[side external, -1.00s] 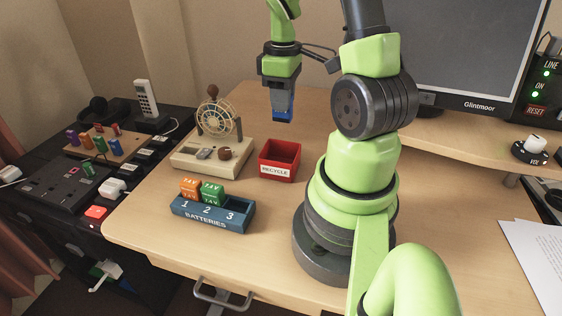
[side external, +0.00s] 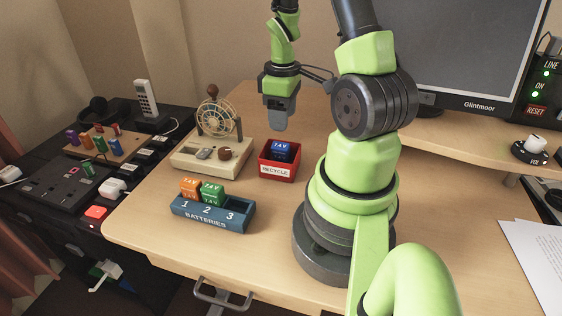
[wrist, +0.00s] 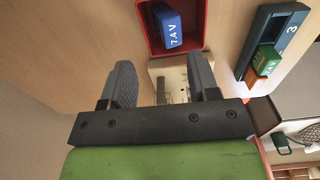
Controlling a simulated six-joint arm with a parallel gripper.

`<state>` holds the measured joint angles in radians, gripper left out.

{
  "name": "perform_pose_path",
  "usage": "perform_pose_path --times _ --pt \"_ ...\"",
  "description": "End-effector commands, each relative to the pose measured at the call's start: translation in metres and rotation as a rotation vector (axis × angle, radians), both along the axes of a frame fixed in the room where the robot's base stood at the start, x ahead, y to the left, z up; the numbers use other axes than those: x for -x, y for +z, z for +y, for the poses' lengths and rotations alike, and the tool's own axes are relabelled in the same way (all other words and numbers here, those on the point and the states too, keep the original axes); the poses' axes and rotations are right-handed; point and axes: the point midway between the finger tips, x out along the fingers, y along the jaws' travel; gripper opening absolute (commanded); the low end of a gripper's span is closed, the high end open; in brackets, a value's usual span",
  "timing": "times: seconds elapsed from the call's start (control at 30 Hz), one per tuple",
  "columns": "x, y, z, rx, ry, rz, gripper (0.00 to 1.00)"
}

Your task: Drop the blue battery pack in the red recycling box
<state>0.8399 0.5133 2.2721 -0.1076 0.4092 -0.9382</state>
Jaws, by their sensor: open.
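The blue battery pack (side external: 282,151) rests inside the red recycling box (side external: 278,171), tilted against its walls, with its top showing above the rim. In the wrist view the blue pack (wrist: 168,27) lies within the red box (wrist: 201,43) near the top of the picture, its "7.4V" label visible. My gripper (side external: 280,127) is open and empty, above the desk and behind the box in the side view. In the wrist view its two grey fingers (wrist: 163,80) stand apart with nothing between them.
A blue battery tray (side external: 213,215) holds an orange pack (side external: 190,188) and a green pack (side external: 212,192); slot 3 is empty. A beige device with a wheel (side external: 213,155) stands left of the box. Bare desk lies in front of the box.

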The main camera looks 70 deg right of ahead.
Motion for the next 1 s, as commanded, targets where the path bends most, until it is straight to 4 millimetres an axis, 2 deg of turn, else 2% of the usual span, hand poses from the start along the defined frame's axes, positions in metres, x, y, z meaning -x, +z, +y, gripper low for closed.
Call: perform_pose_path --times 0.17,0.27,0.5,0.7,1.0 --pt "0.000 0.004 0.000 0.001 0.000 -0.001 0.55" --pt "-0.001 0.015 -0.001 0.004 0.002 -0.003 0.55" --pt "-0.001 0.059 -0.001 0.007 0.001 -0.006 0.55" --pt "-0.001 0.088 0.000 0.004 0.000 -0.004 0.55" --pt "0.000 0.100 0.000 0.000 0.000 0.000 0.55"
